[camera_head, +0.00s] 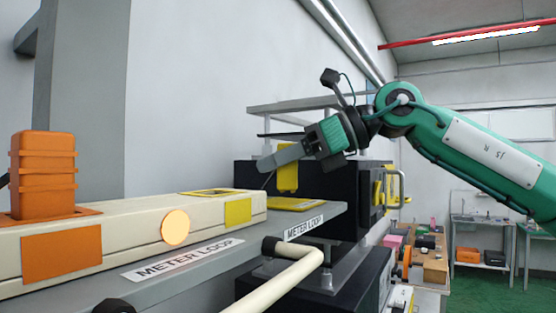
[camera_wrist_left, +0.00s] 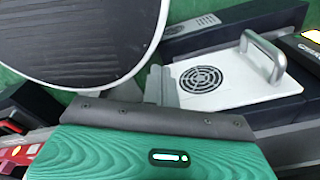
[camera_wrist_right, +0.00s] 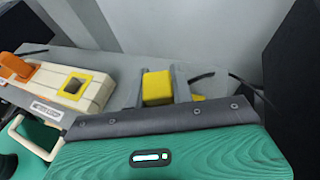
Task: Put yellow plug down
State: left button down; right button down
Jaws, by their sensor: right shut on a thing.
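The yellow plug (camera_head: 287,178) is held by my right gripper (camera_head: 268,168), above the far end of the grey shelf. In the right wrist view the yellow plug (camera_wrist_right: 157,87) sits between the two grey fingers. A yellow plate (camera_head: 293,204) lies on the shelf just below the plug; only a corner of this plate (camera_wrist_right: 199,97) shows in the right wrist view. The beige box (camera_head: 125,235) has a yellow-rimmed socket (camera_wrist_right: 75,85), which is empty. My left gripper (camera_wrist_left: 160,85) is outside the head view; its fingers appear together, with nothing between them.
An orange plug (camera_head: 43,175) stands in the beige box's near end. A cream handle (camera_head: 285,280) juts out below the shelf edge. A black cabinet (camera_head: 325,180) stands behind the plug. In the left wrist view, a white plate with a metal handle (camera_wrist_left: 262,58) lies close by.

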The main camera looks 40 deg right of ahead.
jog(key=shift+d+f, duration=0.15)
jog(key=shift+f, duration=0.4)
jog(key=shift+f, duration=0.25)
jog(key=c, duration=1.2)
grip_release()
jog(key=shift+r, duration=0.1)
